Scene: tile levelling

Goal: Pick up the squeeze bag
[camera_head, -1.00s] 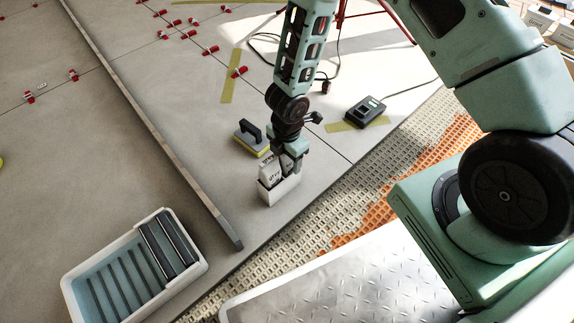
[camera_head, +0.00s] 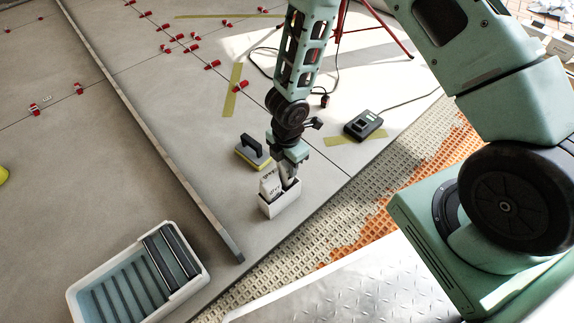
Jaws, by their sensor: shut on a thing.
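The squeeze bag (camera_head: 270,184) is a whitish bag with dark print, standing in a small white open box (camera_head: 280,206) on the grey tiles. My gripper (camera_head: 285,172) points down over the box and is shut on the bag at its upper part. The bag's lower part is hidden inside the box. My gripper covers part of its right side.
A black-handled float (camera_head: 252,151) lies just behind the box. A black charger-like device (camera_head: 363,125) with a cable is at the right. A long straightedge (camera_head: 150,130) crosses the tiles. A white wash tub (camera_head: 200,287) stands front left. Red clips dot the tile joints.

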